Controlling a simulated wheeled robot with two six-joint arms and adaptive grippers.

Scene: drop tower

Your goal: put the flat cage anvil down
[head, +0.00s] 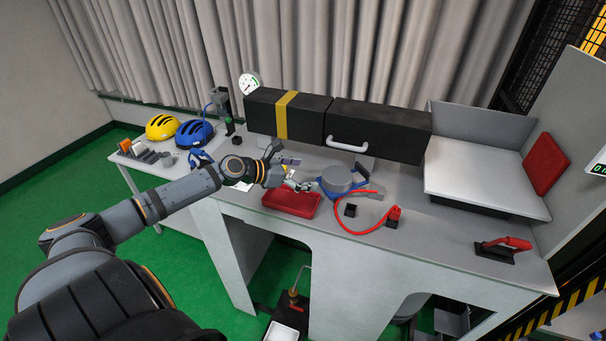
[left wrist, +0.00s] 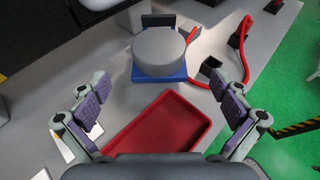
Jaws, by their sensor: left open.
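A thick grey disc (head: 338,178), which looks like the flat anvil, sits on a blue base on the grey bench. In the left wrist view the disc (left wrist: 159,50) rests flat on the blue base (left wrist: 159,76), with a dark upright block behind it. My left gripper (head: 290,171) is open, with its fingers spread wide. It is left of the disc in the head view and apart from it. In the left wrist view nothing is held between the fingertips (left wrist: 160,92). My right gripper is out of view.
An empty red tray (head: 291,204) lies at the bench's front edge near my left gripper. A red hose (head: 345,225) curves around the disc's right side. Long black boxes (head: 375,128) overhang the bench behind. Yellow (head: 161,127) and blue (head: 194,134) helmets stand at left.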

